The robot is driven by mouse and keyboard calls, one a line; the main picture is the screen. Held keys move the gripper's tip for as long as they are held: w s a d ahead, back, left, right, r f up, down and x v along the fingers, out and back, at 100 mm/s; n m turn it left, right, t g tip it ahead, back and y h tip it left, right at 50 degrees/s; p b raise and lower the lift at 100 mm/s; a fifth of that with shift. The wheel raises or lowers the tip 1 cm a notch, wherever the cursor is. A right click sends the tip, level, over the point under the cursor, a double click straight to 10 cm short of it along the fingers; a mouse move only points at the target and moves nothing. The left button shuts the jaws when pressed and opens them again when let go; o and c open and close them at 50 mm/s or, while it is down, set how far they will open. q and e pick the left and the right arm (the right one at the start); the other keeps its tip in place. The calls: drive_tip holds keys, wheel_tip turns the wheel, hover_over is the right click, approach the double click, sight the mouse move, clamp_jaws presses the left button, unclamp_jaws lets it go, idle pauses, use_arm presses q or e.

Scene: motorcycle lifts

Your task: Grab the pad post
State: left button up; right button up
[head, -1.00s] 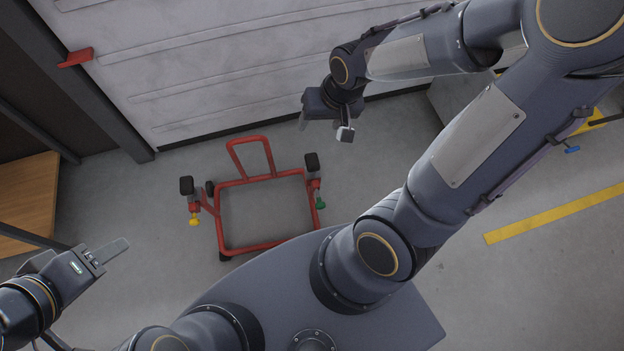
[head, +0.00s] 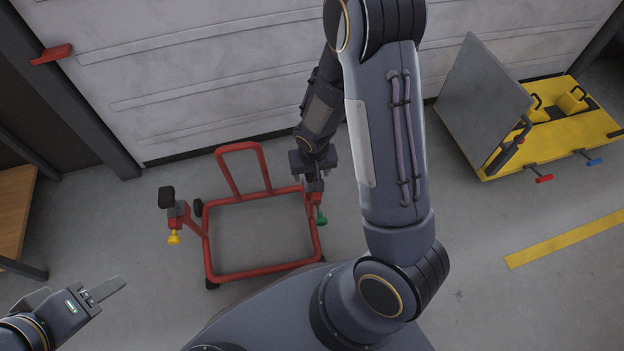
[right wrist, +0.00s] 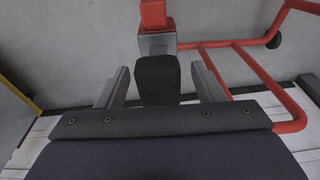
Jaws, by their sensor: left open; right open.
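A red paddock-style stand (head: 205,240) stands on the floor with two black-padded posts. The left pad post (head: 167,197) has a yellow knob below it. The right pad post, with a green knob (head: 321,217), is mostly hidden behind my right gripper (head: 318,172) in the head view. In the right wrist view, its black pad (right wrist: 158,82) lies between the two open fingers of my right gripper (right wrist: 160,70), with gaps visible on both sides. A grey block and red tube show beyond it. My left gripper (head: 105,289) is open, low at the left, apart from the stand.
A yellow lift (head: 550,140) with a grey panel (head: 480,100) stands at the right. A pale ribbed wall (head: 200,60) runs behind the stand. A wooden surface (head: 14,210) is at the left edge. Floor with a yellow stripe (head: 565,238) is clear at the right.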

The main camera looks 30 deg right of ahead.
drive_tip(key=shift+f, duration=0.9)
drive_tip(key=shift+r, duration=0.1)
drive_tip(key=c, duration=1.1)
